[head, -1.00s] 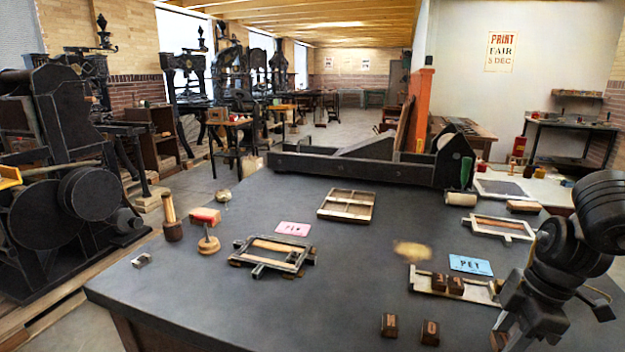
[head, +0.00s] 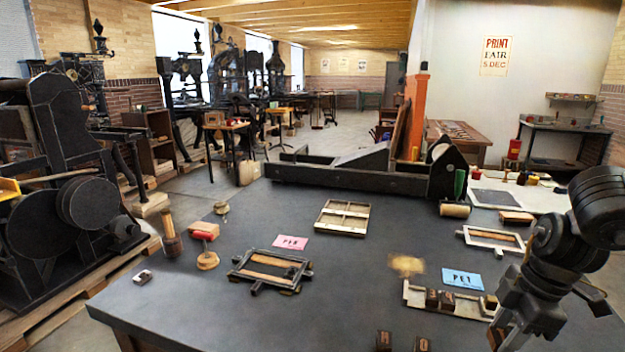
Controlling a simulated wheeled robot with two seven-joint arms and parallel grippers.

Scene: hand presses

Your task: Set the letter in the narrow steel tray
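The narrow steel tray (head: 466,311) lies at the table's right front, below a blue card reading PET (head: 462,278). Two dark brown letter blocks stand side by side in it, a left one (head: 432,299) and a right one (head: 447,301). A small brown piece (head: 490,302) shows at the tray's right end, partly beside my arm; I cannot tell what it is. Two more letter blocks, one left (head: 384,341) and one right (head: 422,344), stand on the table in front. My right gripper (head: 503,342) hangs at the bottom right, its fingertips unclear. My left gripper is out of view.
A dark frame (head: 271,288) with a wooden strip, a pink card (head: 290,243) and a wooden tray (head: 342,231) lie left of centre. A pale frame (head: 490,252) lies behind the blue card. The front middle of the table is bare.

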